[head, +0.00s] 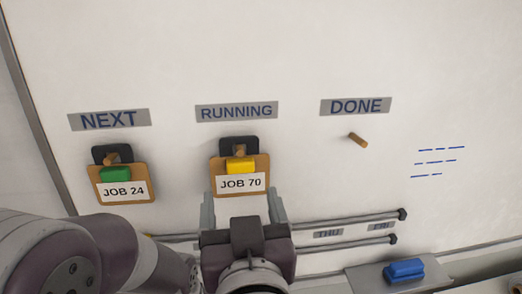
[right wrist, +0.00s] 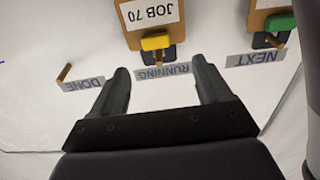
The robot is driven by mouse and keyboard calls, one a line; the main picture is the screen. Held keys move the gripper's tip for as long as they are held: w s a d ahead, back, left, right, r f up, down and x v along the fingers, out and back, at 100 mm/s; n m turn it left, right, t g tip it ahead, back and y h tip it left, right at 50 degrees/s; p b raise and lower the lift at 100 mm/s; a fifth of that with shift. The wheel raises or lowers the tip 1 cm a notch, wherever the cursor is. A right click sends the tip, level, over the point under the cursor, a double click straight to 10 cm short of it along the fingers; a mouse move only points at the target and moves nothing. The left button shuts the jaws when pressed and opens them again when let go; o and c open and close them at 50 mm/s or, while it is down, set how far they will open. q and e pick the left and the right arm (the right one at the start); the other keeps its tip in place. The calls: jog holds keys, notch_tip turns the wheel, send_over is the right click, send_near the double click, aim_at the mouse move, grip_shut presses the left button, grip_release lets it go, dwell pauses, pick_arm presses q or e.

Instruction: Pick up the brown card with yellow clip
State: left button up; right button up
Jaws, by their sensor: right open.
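The brown card with yellow clip (head: 248,187) hangs on a peg under the RUNNING label and reads JOB 70. It also shows in the right wrist view (right wrist: 154,22), upside down, beyond the fingertips. My right gripper (head: 243,200) is open just below and in front of the card, its fingers spread to either side of the card's lower part. I cannot tell how much depth lies between them. In the right wrist view the gripper (right wrist: 160,75) has nothing between its fingers. My left gripper is not in view.
A brown card with green clip (head: 121,185) hangs under NEXT on the left. An empty wooden peg (head: 358,140) stands under DONE on the right. Two horizontal rods (head: 350,221) cross the lower board. A blue eraser (head: 404,270) lies on a ledge at lower right.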

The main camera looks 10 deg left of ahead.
aim_at(241, 167)
jog(key=x, duration=0.2)
jog(key=p+x, duration=0.1)
jog(key=x, duration=0.2)
jog(key=d+p+x, duration=0.1)
jog(key=x, duration=0.2)
jog(key=shift+w+a+f, duration=0.1)
jog(key=shift+w+f, duration=0.05)
jog(key=shift+w, duration=0.15)
jog(key=shift+s+a, duration=0.1)
jog(key=shift+a, duration=0.25)
jog(key=shift+d, duration=0.25)
jog(key=c, duration=0.6)
jog(key=shift+d, duration=0.1)
jog(key=c, duration=0.5)
